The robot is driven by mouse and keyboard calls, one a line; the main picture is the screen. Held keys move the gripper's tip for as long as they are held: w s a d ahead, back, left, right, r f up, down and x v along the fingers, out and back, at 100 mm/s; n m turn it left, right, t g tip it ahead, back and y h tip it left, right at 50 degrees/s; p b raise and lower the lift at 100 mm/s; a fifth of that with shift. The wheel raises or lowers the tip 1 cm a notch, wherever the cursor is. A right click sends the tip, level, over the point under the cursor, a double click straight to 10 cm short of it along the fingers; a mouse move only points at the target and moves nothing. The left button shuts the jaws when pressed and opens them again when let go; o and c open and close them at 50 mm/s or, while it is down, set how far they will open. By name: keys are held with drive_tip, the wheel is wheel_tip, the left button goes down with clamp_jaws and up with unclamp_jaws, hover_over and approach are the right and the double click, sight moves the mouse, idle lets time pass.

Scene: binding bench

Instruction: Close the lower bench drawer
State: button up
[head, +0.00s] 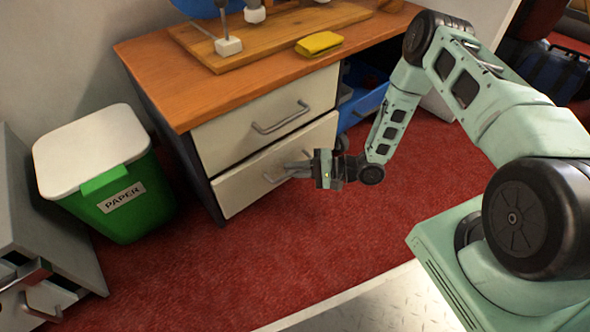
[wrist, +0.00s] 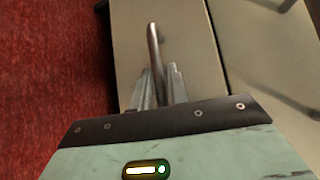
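The lower bench drawer (head: 238,193) has a pale front and sits under the upper drawer in the wooden-topped bench. Its front looks close to flush with the upper one; I cannot tell whether a small gap is left. Its metal bar handle (head: 273,178) is partly hidden by my gripper (head: 292,168). In the wrist view the handle (wrist: 153,45) runs between the two fingers of my gripper (wrist: 160,85), which look closed around it. The lower drawer front (wrist: 185,35) fills the middle of that view.
The upper drawer (head: 230,137) looks shut, with its own handle (head: 282,118). A green paper bin (head: 128,215) with a white lid stands left of the bench. A blue bin (head: 362,105) is under the bench at right. Red carpet (head: 260,265) in front is clear.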

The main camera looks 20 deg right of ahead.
clamp_jaws()
drive_tip(key=shift+w+a, duration=0.2)
drive_tip(key=shift+w, duration=0.45)
drive_tip(key=shift+w+a, duration=0.15)
drive_tip(key=shift+w, duration=0.5)
drive_tip(key=shift+o, duration=2.4)
unclamp_jaws()
drive_tip(key=p+v, duration=0.7)
drive_tip(key=v, duration=1)
drive_tip(key=shift+s, duration=0.2)
drive_tip(key=shift+d, duration=0.15)
